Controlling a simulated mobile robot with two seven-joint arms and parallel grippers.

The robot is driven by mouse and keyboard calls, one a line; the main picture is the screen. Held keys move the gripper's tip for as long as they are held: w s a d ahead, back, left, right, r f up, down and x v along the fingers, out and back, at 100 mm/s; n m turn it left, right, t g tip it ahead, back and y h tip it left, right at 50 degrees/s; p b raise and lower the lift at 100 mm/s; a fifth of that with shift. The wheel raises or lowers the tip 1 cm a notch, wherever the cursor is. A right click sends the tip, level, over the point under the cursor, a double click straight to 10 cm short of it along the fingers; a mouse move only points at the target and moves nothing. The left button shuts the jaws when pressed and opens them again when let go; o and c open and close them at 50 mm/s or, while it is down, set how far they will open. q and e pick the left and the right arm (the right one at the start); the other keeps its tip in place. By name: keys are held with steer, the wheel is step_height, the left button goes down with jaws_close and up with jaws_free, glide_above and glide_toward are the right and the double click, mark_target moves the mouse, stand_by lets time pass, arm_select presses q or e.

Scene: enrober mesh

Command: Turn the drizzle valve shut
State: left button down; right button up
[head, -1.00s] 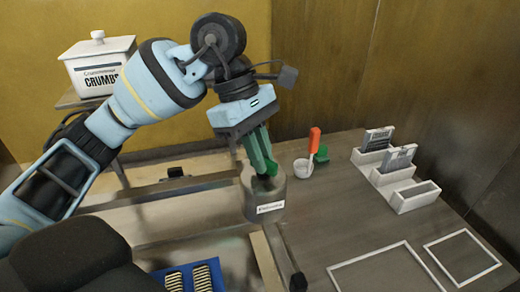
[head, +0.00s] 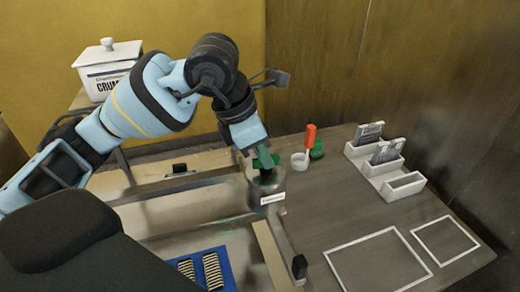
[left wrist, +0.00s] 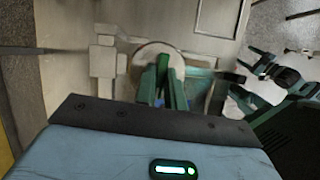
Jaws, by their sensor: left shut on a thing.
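The drizzle valve's green handle (head: 266,160) sits on top of a grey labelled pot (head: 267,188) at the middle of the station. My left gripper (head: 264,164) reaches down from above and is shut on the handle. Its fingers hide much of the handle in the head view. In the left wrist view the gripper's green fingers (left wrist: 169,88) stand over the round pale top of the pot (left wrist: 150,52).
A white rack (head: 385,165) and white outlined areas (head: 380,262) lie further right. A blue mat (head: 205,270) bears striped pieces. A white crumb bin (head: 108,72) stands back left.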

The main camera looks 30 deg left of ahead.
arm_select(q)
steer(key=shift+r+n, duration=0.1)
steer(key=shift+n, duration=0.4)
steer(key=c, duration=1.5)
jaws_free()
steer(key=shift+y, duration=0.3)
steer(key=v, duration=0.7)
steer(key=shift+s+a+r+p, duration=0.1)
steer(key=shift+s+r+p, duration=0.1)
steer(key=shift+r+p, duration=0.1)
steer(key=shift+f, duration=0.1)
